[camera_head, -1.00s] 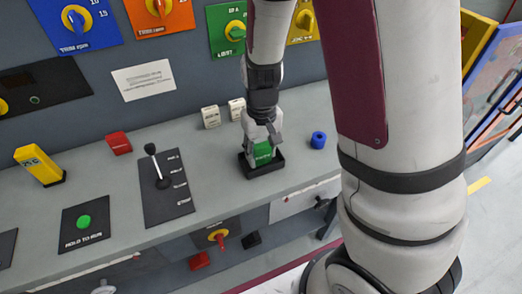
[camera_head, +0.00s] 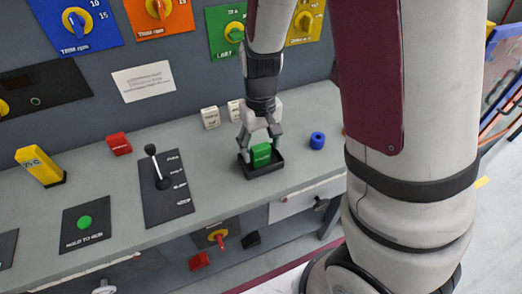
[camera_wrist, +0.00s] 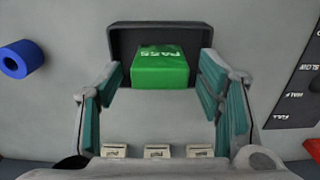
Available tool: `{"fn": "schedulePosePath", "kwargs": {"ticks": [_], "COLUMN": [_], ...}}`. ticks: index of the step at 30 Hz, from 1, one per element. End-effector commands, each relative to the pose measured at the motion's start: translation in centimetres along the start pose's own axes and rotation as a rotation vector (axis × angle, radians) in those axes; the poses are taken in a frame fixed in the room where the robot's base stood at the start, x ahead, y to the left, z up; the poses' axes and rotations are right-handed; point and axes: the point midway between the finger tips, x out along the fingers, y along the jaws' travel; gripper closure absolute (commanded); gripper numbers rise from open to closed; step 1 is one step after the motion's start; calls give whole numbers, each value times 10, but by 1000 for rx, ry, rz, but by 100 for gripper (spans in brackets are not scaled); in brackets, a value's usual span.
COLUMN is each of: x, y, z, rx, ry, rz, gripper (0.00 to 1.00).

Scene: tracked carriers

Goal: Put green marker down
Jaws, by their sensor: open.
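The green marker (camera_head: 262,155) is a small green block with white lettering. In the wrist view the green marker (camera_wrist: 160,68) reads "PASS" and sits in a shallow black tray (camera_wrist: 122,42). The tray (camera_head: 262,172) rests on the grey bench. My gripper (camera_head: 260,138) is just above the tray, pointing down. In the wrist view my gripper (camera_wrist: 165,100) is open, its teal-padded fingers standing apart on both sides of the marker, with clear gaps.
A blue ring (camera_head: 318,140) stands right of the tray. Several white tags (camera_head: 210,117) stand behind it. A lever (camera_head: 157,165) on a dark plate, a red block (camera_head: 118,143) and a yellow block (camera_head: 40,166) are to the left. Bench around the tray is clear.

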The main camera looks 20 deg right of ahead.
Motion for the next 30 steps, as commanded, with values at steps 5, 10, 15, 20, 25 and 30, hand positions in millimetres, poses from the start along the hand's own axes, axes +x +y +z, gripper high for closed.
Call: {"fn": "schedulePosePath", "kwargs": {"ticks": [5, 10, 15, 20, 25, 30], "x": [-41, -71, -89, -104, -142, -183], "y": [0, 0, 0, 0, -2, -2], "z": [-1, 0, 0, 5, 32, 75], "rx": [-1, -1, 0, 2, 1, -3], "ry": [6, 3, 2, 15, 79, 166], "rz": [-1, -1, 0, -10, -47, -68], "gripper": [39, 39, 39, 39, 39, 39]}}
